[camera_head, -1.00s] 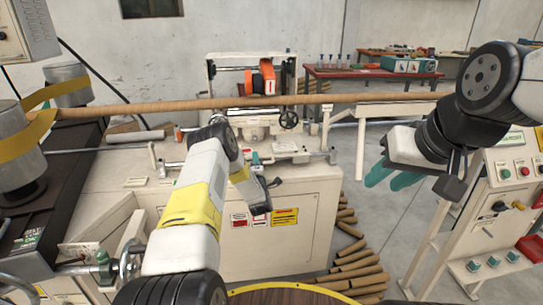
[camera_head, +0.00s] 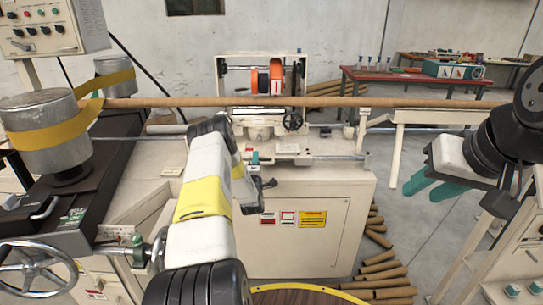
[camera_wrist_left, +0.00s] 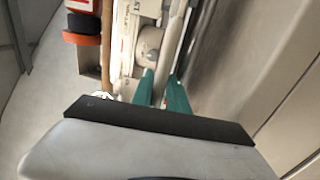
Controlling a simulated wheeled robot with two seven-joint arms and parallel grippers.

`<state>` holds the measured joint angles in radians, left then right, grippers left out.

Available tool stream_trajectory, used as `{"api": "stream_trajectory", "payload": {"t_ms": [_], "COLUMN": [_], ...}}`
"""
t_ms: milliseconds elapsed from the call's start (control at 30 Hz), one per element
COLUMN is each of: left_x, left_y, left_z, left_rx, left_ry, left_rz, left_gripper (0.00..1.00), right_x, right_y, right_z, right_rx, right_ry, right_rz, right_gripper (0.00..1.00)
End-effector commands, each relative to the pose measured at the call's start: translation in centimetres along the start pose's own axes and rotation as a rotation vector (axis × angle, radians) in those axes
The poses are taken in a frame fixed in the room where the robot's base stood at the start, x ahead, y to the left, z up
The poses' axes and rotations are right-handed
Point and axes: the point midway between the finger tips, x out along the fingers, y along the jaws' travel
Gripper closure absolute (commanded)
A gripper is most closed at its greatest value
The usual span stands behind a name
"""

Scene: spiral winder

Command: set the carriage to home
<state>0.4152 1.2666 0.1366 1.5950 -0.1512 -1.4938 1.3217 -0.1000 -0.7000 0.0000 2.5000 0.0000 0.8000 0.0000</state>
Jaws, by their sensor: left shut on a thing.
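The carriage (camera_head: 268,122) is a pale unit with a tall frame, orange-and-black reels and a black handwheel. It stands on rails on top of the beige machine base (camera_head: 325,185). My left gripper (camera_head: 255,157) is at the carriage's front, mostly hidden behind my own wrist. In the left wrist view its teal fingers (camera_wrist_left: 161,88) point at the carriage, beside a pale round part (camera_wrist_left: 150,42). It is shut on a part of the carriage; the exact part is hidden. My right gripper (camera_head: 422,190) hangs at the right, open and empty, clear of the machine.
A long brown tube (camera_head: 410,102) runs across the machine behind my left arm. Drums with a yellow belt (camera_head: 52,134) and a metal handwheel (camera_head: 35,268) stand at the left. Cardboard tubes (camera_head: 382,270) lie on the floor at the right, with open floor beyond.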

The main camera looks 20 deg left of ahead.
Motion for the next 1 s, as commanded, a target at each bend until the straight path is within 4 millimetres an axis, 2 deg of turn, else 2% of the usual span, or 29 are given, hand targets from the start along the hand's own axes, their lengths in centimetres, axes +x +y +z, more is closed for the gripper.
{"api": "stream_trajectory", "payload": {"t_ms": [33, 167, 200, 233, 267, 800, 867, 1000], "left_x": [0.5, 0.5, 0.5, 0.5, 0.5, 0.1, -0.2, -2.2], "left_y": [1.1, 1.1, 1.1, 1.1, 1.1, 0.4, 0.4, 0.3], "left_z": [0.1, 0.1, 0.1, 0.1, 0.1, 0.1, 0.0, 0.1], "left_rx": [-0.001, -0.001, -0.002, -0.001, -0.001, -0.001, 0.0, -0.001], "left_ry": [-0.001, -0.001, -0.001, -0.001, -0.001, 0.0, 0.001, 0.0], "left_rz": [0.026, 0.026, 0.027, 0.026, 0.026, 0.011, 0.01, 0.007], "left_gripper": [1.0, 1.0, 0.73, 0.67, 0.66, 0.66, 0.66, 0.66], "right_x": [0.0, 0.0, 0.0, 0.0, 0.0, 0.0, 0.0, 0.0], "right_y": [0.0, 0.0, 0.0, 0.0, 0.0, 0.0, 0.0, 0.0], "right_z": [0.0, 0.0, 0.0, 0.0, 0.0, 0.0, 0.0, 0.0], "right_rx": [0.0, 0.0, 0.0, 0.0, 0.0, 0.0, 0.0, 0.0], "right_ry": [0.0, 0.0, 0.0, 0.0, 0.0, 0.0, 0.0, 0.0], "right_rz": [0.0, 0.0, 0.0, 0.0, 0.0, 0.0, 0.0, 0.0], "right_gripper": [0.64, 0.64, 0.64, 0.64, 0.64, 0.64, 0.64, 0.64]}}
